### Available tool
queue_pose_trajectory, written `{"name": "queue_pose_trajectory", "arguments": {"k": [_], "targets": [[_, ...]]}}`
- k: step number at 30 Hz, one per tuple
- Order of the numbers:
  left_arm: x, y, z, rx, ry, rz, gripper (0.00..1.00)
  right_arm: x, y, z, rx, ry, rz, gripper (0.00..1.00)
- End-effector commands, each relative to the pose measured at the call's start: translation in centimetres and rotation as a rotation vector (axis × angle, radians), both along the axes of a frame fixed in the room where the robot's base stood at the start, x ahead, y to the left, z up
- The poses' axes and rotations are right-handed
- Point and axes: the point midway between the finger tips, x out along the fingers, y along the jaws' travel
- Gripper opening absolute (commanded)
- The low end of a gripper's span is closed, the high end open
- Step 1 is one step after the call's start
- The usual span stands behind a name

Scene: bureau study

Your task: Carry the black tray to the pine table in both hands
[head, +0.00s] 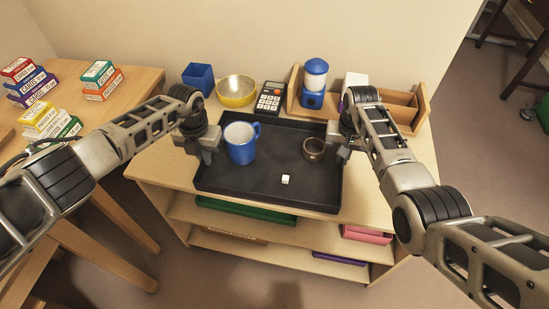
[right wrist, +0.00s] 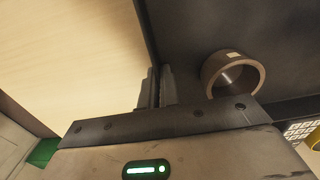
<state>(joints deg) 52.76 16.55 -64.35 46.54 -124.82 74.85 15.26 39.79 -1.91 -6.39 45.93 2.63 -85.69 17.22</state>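The black tray (head: 235,178) lies on top of a light wooden shelf unit. My right gripper (head: 343,153) is at the right rim. In the right wrist view its fingers (right wrist: 157,88) stand close on both sides of the tray wall and look shut on it. The pine table (head: 128,84) stands at the left, with stacked card boxes on it.
Behind the tray are a blue cup (head: 198,78), a yellow bowl (head: 236,91), a calculator (head: 270,98) and a wooden organiser (head: 405,108) with a blue-and-white container (head: 314,83). Card boxes (head: 53,122) crowd the table's left; its right part is bare.

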Motion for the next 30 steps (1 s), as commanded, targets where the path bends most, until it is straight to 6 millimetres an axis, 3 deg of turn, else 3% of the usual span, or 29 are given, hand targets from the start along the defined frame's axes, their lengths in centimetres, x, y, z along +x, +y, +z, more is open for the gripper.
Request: {"name": "queue_pose_trajectory", "arguments": {"k": [21,30], "targets": [[0.1,0.0,0.3,-0.001,-0.003,0.000,0.00,0.1,0.0,0.3,0.001,-0.002,0.000,0.00],[0.2,0.0,2.4,-0.001,-0.004,0.001,0.00,0.1,0.0,2.4,0.001,-0.002,0.000,0.00]]}}
